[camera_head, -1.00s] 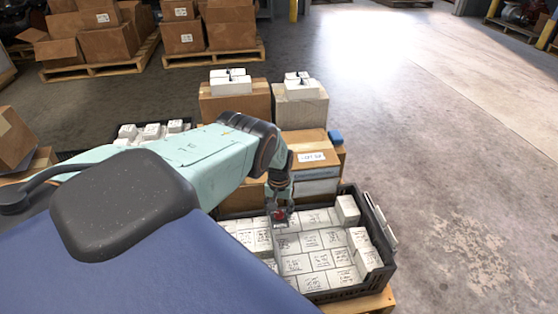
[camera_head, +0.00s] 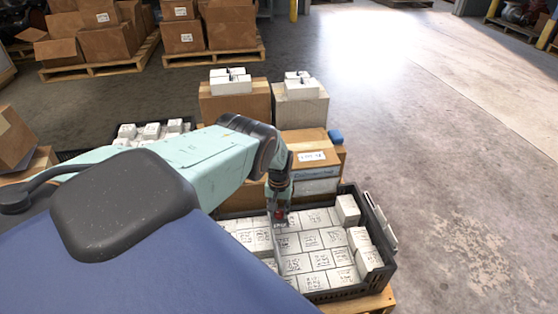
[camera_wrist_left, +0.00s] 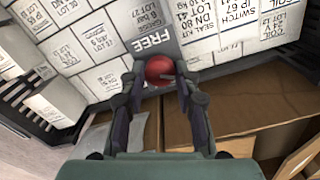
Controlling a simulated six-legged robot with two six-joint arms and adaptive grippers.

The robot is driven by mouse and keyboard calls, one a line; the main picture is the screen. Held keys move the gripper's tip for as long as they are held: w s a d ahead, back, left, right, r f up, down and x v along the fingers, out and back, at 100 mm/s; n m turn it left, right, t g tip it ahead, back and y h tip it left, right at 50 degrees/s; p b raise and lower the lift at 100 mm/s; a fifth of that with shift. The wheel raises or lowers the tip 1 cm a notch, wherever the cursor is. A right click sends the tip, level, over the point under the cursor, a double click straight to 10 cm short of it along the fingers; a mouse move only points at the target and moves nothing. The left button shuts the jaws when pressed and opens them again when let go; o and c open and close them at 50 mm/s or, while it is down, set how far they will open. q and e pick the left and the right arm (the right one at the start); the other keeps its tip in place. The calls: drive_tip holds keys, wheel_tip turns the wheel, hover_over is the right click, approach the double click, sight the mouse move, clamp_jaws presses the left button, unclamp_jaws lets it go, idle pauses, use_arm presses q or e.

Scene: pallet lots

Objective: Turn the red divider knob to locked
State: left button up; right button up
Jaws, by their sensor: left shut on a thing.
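The red divider knob (camera_wrist_left: 159,69) is round and sits between the fingertips of my left gripper (camera_wrist_left: 160,80) in the wrist view. The left gripper is shut on it, one finger on each side. A dark plate beside the knob reads FREE (camera_wrist_left: 151,42). In the head view the knob (camera_head: 281,215) is a small red spot under my left gripper (camera_head: 279,208), partly hidden by the fingers. It is at the far side of the black crate (camera_head: 345,292), by a thin grey divider (camera_head: 277,250) among white boxes. My right gripper is not in view.
White labelled boxes fill the crate on both sides of the divider. Cardboard cartons (camera_head: 306,142) stand close behind it, one with a blue item (camera_head: 335,137) on top. Open concrete floor (camera_head: 460,190) lies to the right.

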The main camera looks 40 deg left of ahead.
sight(279, 212)
use_arm(q)
clamp_jaws()
drive_tip(key=shift+m+b, duration=0.3)
drive_tip(key=shift+m, duration=0.4)
drive_tip(key=m, duration=0.6)
drive_tip(key=o, duration=1.1)
unclamp_jaws()
drive_tip(key=shift+r, duration=6)
